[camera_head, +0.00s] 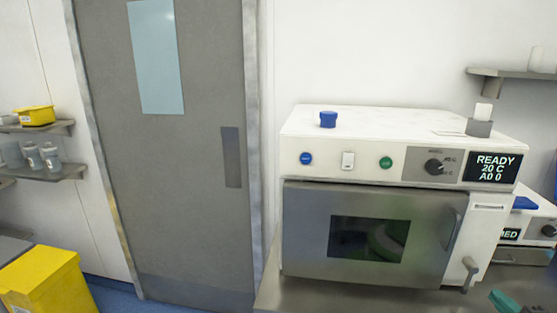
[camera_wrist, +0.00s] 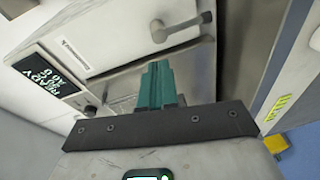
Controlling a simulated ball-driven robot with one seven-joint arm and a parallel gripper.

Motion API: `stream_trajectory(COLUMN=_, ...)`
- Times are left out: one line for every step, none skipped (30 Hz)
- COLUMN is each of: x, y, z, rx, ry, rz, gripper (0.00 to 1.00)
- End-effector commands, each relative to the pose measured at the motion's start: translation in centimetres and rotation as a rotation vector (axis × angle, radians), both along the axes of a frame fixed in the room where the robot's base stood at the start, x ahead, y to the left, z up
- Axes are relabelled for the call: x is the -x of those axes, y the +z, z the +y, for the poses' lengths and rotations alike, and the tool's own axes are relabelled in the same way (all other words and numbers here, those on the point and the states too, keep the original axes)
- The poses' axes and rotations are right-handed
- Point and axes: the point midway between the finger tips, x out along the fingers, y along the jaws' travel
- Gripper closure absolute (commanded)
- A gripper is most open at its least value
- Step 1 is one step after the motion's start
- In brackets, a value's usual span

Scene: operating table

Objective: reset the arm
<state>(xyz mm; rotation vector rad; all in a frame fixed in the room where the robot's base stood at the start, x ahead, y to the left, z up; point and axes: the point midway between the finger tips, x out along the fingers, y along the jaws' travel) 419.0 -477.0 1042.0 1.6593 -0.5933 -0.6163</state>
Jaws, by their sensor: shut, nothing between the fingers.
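My gripper (camera_wrist: 160,85) shows in the wrist view as teal fingers shut together with nothing between them, in front of a dark mounting plate. A teal tip of it (camera_head: 503,301) shows at the bottom right edge of the head view, near the right front of a white oven-like machine (camera_head: 340,122). The rest of my arm is out of the head view. In the wrist view, the machine's panel and a door handle (camera_wrist: 180,28) lie beyond the fingers, seen tilted.
The machine stands on a grey counter (camera_head: 345,299), its door closed; its display (camera_head: 491,167) reads READY 20 C. A blue-capped item (camera_head: 328,119) sits on top. A second device (camera_head: 520,232) is at the right. A grey door (camera_head: 180,190) and yellow bin (camera_head: 45,280) are left.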

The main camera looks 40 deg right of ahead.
Motion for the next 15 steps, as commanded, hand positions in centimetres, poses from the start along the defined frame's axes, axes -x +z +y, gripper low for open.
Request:
stream_trajectory(x=-1.4, y=-1.4, z=0.8, rx=-0.071, ry=-0.032, rz=-0.018, gripper=1.00)
stream_trajectory(x=-2.1, y=-2.4, z=1.2, rx=-0.123, ry=-0.058, rz=-0.025, gripper=1.00)
stream_trajectory(x=-3.1, y=-3.7, z=2.0, rx=-0.191, ry=-0.090, rz=-0.034, gripper=1.00)
stream_trajectory(x=-3.8, y=-4.7, z=2.7, rx=-0.246, ry=-0.116, rz=-0.038, gripper=1.00)
stream_trajectory(x=-4.4, y=-5.7, z=3.4, rx=-0.298, ry=-0.140, rz=-0.041, gripper=1.00)
stream_trajectory(x=-5.4, y=-7.0, z=4.5, rx=-0.370, ry=-0.171, rz=-0.042, gripper=1.00)
stream_trajectory(x=-6.0, y=-8.0, z=5.4, rx=-0.424, ry=-0.193, rz=-0.039, gripper=1.00)
stream_trajectory(x=-6.7, y=-9.0, z=6.4, rx=-0.477, ry=-0.214, rz=-0.036, gripper=1.00)
stream_trajectory(x=-7.5, y=-10.2, z=7.9, rx=-0.549, ry=-0.244, rz=-0.028, gripper=1.00)
stream_trajectory(x=-8.1, y=-11.1, z=9.1, rx=-0.602, ry=-0.263, rz=-0.019, gripper=1.00)
stream_trajectory(x=-8.7, y=-12.0, z=10.3, rx=-0.655, ry=-0.284, rz=-0.008, gripper=1.00)
stream_trajectory(x=-9.5, y=-13.1, z=12.1, rx=-0.725, ry=-0.307, rz=0.010, gripper=1.00)
stream_trajectory(x=-10.0, y=-13.8, z=13.5, rx=-0.776, ry=-0.325, rz=0.025, gripper=1.00)
stream_trajectory(x=-10.4, y=-14.5, z=15.0, rx=-0.827, ry=-0.343, rz=0.045, gripper=1.00)
stream_trajectory(x=-11.0, y=-15.4, z=17.1, rx=-0.893, ry=-0.366, rz=0.072, gripper=1.00)
